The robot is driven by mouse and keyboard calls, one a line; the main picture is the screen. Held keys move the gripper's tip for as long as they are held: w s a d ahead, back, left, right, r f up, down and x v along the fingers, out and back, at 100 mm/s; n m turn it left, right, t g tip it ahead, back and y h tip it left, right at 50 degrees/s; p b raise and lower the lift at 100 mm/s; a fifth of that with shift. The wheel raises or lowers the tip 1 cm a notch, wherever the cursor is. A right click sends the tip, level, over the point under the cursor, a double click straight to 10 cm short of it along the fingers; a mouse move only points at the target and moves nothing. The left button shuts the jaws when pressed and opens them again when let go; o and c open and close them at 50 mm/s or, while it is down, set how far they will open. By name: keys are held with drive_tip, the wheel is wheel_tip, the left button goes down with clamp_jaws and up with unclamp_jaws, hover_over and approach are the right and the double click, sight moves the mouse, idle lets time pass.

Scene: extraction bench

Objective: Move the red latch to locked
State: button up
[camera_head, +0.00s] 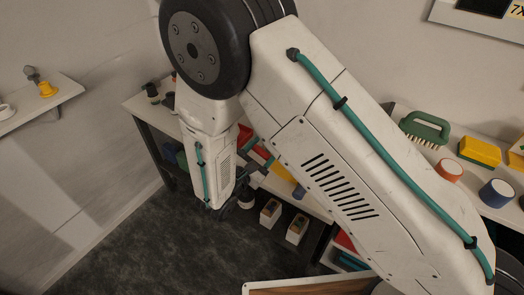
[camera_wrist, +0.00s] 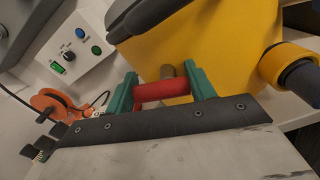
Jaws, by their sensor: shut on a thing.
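The red latch (camera_wrist: 160,91) is a short red bar in the wrist view, lying between the two green fingers of my gripper (camera_wrist: 162,80). My gripper is shut on it. A brass-coloured pin (camera_wrist: 168,72) shows just behind the bar. A large yellow housing (camera_wrist: 215,38) with a dark grey part on top stands directly behind the latch. The pictures do not show which position the latch is in. In the head view my arm covers much of the bench, and the latch cannot be made out with certainty.
A white control box (camera_wrist: 75,48) with a knob and coloured buttons stands left of the housing, near an orange object (camera_wrist: 55,103) with a black cable. A yellow collar with a dark hose (camera_wrist: 300,76) juts out right. The bench holds a green brush (camera_head: 425,128) and blocks.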

drive_tip(key=m, duration=0.3)
drive_tip(key=shift+s+d+m, duration=0.1)
drive_tip(key=shift+d+m, duration=0.1)
drive_tip(key=shift+m, duration=0.2)
drive_tip(key=m, duration=0.3)
drive_tip(key=shift+s+d+m, duration=0.15)
drive_tip(key=shift+m, duration=0.15)
drive_tip(key=m, duration=0.6)
drive_tip(key=shift+s+d+f+m, duration=0.15)
drive_tip(key=shift+s+d+m, duration=0.05)
drive_tip(key=shift+d+m, duration=0.1)
drive_tip(key=o, duration=1)
drive_tip(key=shift+a, duration=0.1)
